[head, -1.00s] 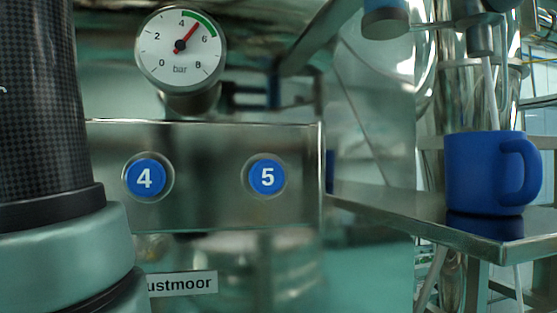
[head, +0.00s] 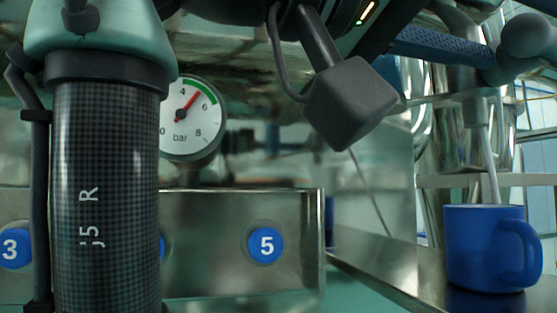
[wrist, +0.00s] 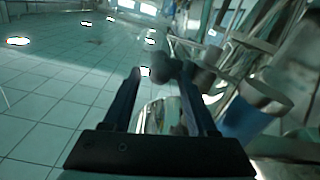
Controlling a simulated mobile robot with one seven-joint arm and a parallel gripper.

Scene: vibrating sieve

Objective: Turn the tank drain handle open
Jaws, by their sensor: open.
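A grey ball-ended handle (head: 528,38), which looks like the drain handle, is at the upper right of the head view. Its thinner stem runs down and left behind a dark blue finger of mine. In the wrist view the ball (wrist: 164,67) shows at the tips of my gripper (wrist: 160,74), in line with the gap. My gripper is open, with its two fingers apart on either side of the gap. I cannot tell whether they touch the ball. The valve body behind the handle is not clear.
A steel panel (head: 225,220) with numbered blue buttons and a pressure gauge (head: 185,115) stand at the left. A blue mug (head: 480,245) sits on a steel shelf (head: 385,265) at the lower right. Steel pipes and frames crowd the right; tiled floor (wrist: 60,100) is open at the left.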

